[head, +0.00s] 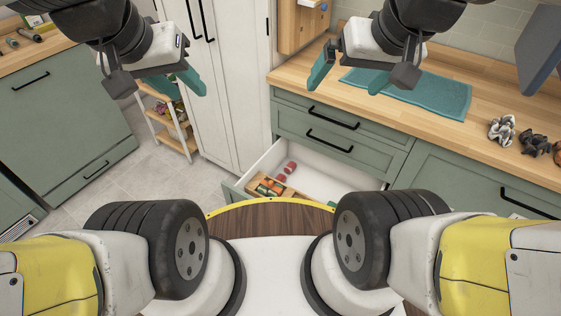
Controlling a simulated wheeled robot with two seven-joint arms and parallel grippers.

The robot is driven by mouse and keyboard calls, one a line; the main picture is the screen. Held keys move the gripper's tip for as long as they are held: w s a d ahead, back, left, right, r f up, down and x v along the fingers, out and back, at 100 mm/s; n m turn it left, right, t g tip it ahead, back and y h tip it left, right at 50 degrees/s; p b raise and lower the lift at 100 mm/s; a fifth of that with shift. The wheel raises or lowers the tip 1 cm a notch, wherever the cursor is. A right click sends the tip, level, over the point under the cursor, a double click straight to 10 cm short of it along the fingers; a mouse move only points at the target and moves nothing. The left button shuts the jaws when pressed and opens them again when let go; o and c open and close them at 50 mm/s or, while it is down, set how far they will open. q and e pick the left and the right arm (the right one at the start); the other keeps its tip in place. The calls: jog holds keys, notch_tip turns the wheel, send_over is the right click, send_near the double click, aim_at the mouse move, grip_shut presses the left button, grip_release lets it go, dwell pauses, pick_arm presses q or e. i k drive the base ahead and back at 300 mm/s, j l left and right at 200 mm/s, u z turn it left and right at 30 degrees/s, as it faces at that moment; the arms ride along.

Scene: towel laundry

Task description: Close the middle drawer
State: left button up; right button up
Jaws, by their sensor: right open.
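An open drawer (262,157) with a white inside sticks out of the green cabinet, below two shut drawer fronts with black handles, the top one (333,117) and the one under it (328,140). Whether another drawer lies below is hidden by my base. A wooden tray and red items lie inside the open drawer. My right gripper (345,86) is open and empty, above the counter's front edge and the drawers. My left gripper (188,86) is in front of the white tall cupboard, left of the open drawer, with nothing visible in it; its jaw gap is unclear.
A teal towel (425,95) lies on the wooden counter (480,92), with dark and grey ornaments at its right. A white tall cupboard (236,75) and a small wooden shelf (172,125) stand at left. Tiled floor (125,185) is clear left of the drawer.

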aim_at(318, 177)
jog(key=k+l+u, duration=0.4)
jog(key=k+l, duration=0.2)
jog(key=l, duration=0.15)
jog(key=k+l+u, duration=0.4)
jog(key=k+l, duration=0.15)
jog(key=k, duration=0.15)
jog(key=l+z, duration=0.3)
jog(key=i+l+z, duration=0.1)
jog(key=l+z, duration=0.25)
